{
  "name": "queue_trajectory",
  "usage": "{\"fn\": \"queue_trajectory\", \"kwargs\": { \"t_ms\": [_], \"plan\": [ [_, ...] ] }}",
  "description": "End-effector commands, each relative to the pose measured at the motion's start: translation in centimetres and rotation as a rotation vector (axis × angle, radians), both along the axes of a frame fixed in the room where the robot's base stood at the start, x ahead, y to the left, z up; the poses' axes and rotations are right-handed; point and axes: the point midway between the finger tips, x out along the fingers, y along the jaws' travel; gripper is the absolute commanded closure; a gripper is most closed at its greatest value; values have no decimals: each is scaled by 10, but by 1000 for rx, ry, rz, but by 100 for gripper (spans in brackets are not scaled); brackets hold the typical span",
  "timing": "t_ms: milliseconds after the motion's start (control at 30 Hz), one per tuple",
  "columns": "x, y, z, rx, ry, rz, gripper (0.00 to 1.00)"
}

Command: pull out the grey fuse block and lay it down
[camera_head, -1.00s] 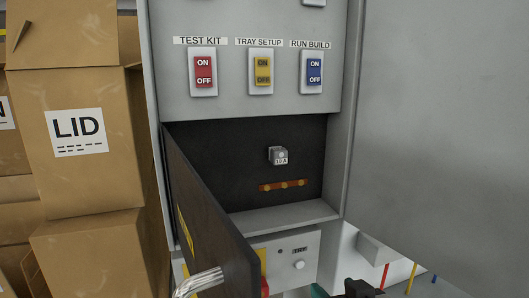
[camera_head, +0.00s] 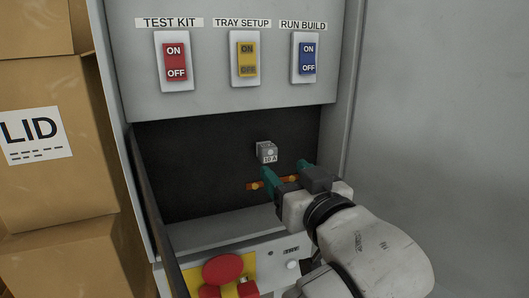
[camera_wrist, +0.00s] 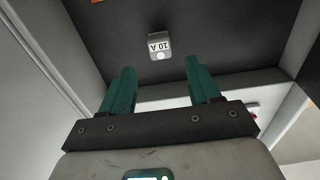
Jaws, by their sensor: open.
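The grey fuse block (camera_head: 267,152), marked 10 A, sits on the dark back panel of the open cabinet compartment. It also shows in the wrist view (camera_wrist: 159,46), beyond my fingertips and roughly between their lines. My gripper (camera_head: 285,168) is open and empty, with two green fingers reaching into the compartment. In the head view it is just below and to the right of the block. In the wrist view the gripper (camera_wrist: 157,75) is apart from the block, and nothing is between its fingers.
An orange-brown bar (camera_head: 253,186) with round studs lies below the block, partly behind my gripper. The compartment's grey ledge (camera_head: 215,236) looks bare. The dark door (camera_head: 150,215) stands open at left. A red knob (camera_head: 222,268) and three labelled switches (camera_head: 243,58) are nearby.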

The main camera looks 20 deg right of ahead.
Motion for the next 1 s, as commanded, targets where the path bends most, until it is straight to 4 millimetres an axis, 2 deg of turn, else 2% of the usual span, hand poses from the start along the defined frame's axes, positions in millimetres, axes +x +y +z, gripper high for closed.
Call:
{"fn": "queue_trajectory", "kwargs": {
  "t_ms": [267, 700, 1000],
  "plan": [
    [11, 0, -1, -1, 1, 0, 38],
    [67, 0, 0, -1, 2, 0, 38],
    [88, 0, 0, 0, 2, 0, 38]
  ]
}}
